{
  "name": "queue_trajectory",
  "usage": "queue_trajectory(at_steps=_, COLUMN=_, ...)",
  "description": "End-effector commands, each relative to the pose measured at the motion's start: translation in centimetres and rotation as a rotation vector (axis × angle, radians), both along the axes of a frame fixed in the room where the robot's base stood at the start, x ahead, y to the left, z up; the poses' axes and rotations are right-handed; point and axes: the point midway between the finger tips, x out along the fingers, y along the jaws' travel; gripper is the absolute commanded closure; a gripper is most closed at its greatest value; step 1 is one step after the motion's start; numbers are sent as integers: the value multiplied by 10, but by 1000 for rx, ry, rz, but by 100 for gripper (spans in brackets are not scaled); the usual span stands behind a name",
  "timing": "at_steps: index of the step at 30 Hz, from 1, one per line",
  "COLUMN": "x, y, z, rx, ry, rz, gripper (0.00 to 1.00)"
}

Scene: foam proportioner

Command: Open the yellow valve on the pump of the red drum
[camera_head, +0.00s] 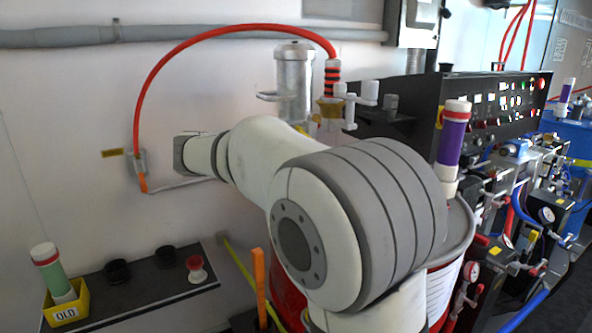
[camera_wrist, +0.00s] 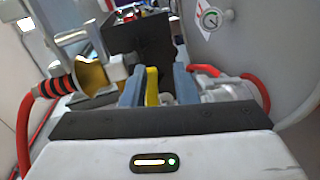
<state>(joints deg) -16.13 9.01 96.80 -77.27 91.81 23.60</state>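The red drum (camera_head: 440,290) stands mostly hidden behind my arm in the head view. Its pump (camera_head: 293,82) is a silver cylinder rising above my arm, with a brass-coloured fitting and a red hose beside it. In the wrist view, a yellow lever (camera_wrist: 152,87), apparently the valve handle, stands between the two blue-grey fingers of my gripper (camera_wrist: 160,90). The lever is close to the left finger, and a gap shows towards the right finger. My gripper is open; whether a finger touches the lever is unclear. The head view hides my gripper behind the arm.
The red hose (camera_head: 225,29) arches from the pump to the wall. A control panel (camera_head: 480,105) and pipework with gauges crowd the right. A purple-banded cylinder (camera_head: 454,135) stands close to my arm. A black shelf (camera_head: 135,285) with a yellow box is at lower left.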

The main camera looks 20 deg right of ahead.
Motion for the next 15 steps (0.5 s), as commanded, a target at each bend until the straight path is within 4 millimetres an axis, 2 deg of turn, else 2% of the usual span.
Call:
queue_trajectory(at_steps=1, x=11, y=8, z=-7, rx=-52, ry=-29, rz=-1, gripper=74)
queue_trajectory(at_steps=3, x=21, y=15, z=-3, rx=-111, ry=-67, rz=-4, gripper=74)
queue_trajectory(at_steps=8, x=31, y=23, z=5, rx=-178, ry=-114, rz=-8, gripper=74)
queue_trajectory(at_steps=11, x=33, y=17, z=8, rx=-189, ry=-121, rz=-10, gripper=74)
queue_trajectory(at_steps=15, x=36, y=-5, z=8, rx=-188, ry=-120, rz=-12, gripper=74)
